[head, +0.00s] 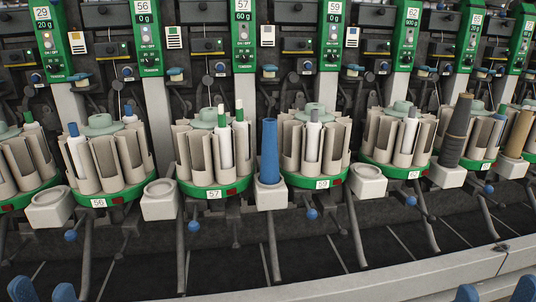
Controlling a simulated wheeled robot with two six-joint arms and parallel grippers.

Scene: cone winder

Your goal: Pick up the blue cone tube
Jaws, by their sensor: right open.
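The blue cone tube (269,152) stands upright on a pale square holder (270,194) in the middle of the head view, between the tube carousels marked 57 and 59. Its narrow end points up. My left gripper (44,292) shows only as two blue fingertips at the bottom left edge, apart with nothing visible between them. My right gripper (497,293) shows as two blue fingertips at the bottom right edge, wide apart and empty. Both grippers are far from the blue cone tube. The rest of both grippers is out of frame.
Carousels with beige compartments (213,150) stand on both sides of the tube. A dark cone (455,131) and a tan cone (519,132) stand further right. Other holders (160,200) look empty. Grey levers hang below. A metal rail (400,287) crosses the front right.

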